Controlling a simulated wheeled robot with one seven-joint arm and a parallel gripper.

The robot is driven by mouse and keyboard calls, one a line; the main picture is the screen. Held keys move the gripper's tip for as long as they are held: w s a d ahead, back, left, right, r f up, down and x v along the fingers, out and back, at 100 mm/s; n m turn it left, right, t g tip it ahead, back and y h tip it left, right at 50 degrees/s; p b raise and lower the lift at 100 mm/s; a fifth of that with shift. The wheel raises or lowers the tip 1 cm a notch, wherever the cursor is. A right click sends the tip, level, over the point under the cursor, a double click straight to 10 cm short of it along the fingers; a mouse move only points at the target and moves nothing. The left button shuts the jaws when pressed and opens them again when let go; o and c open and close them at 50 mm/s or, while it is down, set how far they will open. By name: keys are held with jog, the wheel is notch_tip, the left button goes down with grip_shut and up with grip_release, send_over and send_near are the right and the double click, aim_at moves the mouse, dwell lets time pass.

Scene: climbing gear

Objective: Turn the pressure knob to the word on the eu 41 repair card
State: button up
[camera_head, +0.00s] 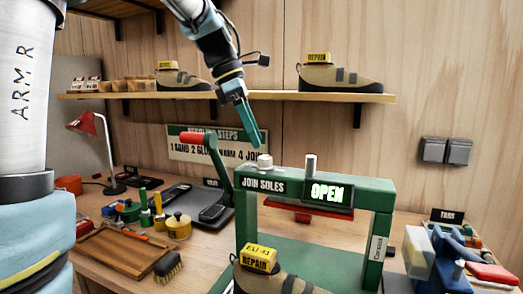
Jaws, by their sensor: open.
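The green press (372,203) labelled JOIN SOLES stands on the bench, its display (328,193) reading OPEN. A pale knob (265,160) sits on its top left and a grey-white cylinder (310,165) farther right; I cannot tell which is the pressure knob, and no knob setting is readable. My gripper (262,143) points down just above the pale knob, open and apparently empty. A yellow card (259,258) reading EU 41 and REPAIR rests on a tan shoe (275,281) at the press's front. No pressure word is legible on it.
A red-handled lever (192,137) rises left of the press. A wooden tray (122,254), a brush (168,266) and pots (179,227) occupy the left bench. Blue equipment (450,255) crowds the right. A shelf (250,97) with two tagged shoes runs behind my arm.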

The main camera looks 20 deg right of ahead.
aim_at(264, 157)
jog(key=shift+x, duration=2.5)
grip_shut()
